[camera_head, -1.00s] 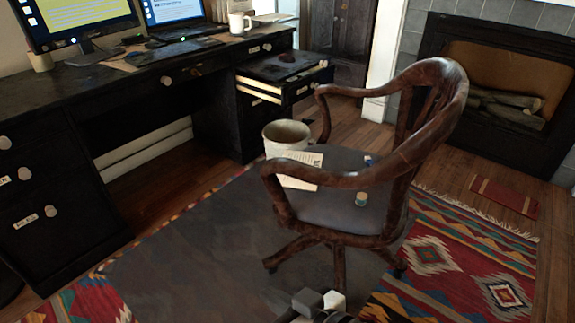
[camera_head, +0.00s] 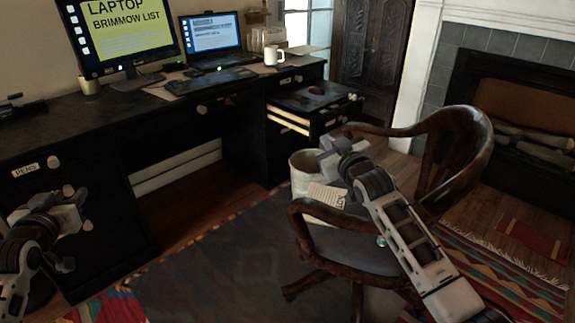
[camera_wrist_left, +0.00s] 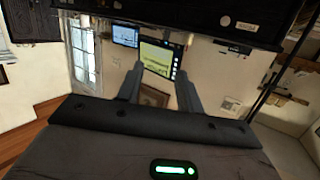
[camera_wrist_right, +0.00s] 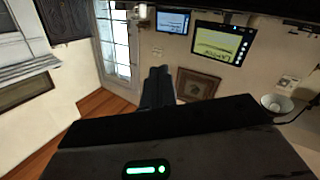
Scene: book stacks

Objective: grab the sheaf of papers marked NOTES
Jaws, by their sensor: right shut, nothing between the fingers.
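A pale printed sheet or sheaf (camera_head: 327,195) lies at the chair's seat, beside a white bin; its print is too small to read as NOTES. Other pale papers (camera_head: 303,50) lie at the desk's far right end, with no readable mark. My right gripper (camera_head: 328,150) is above and just behind the printed sheet in the picture, apart from it. It is shut and empty, its fingers together in the right wrist view (camera_wrist_right: 157,85). My left gripper (camera_head: 80,208) is in front of the left desk drawers. Its fingers are apart and empty in the left wrist view (camera_wrist_left: 158,75).
The wooden armchair (camera_head: 455,150) stands under my right arm, its armrests around the seat. The white bin (camera_head: 303,165) is behind it. The black desk (camera_head: 215,100) carries a monitor, laptop and mug (camera_head: 274,54). A drawer (camera_head: 290,122) stands open.

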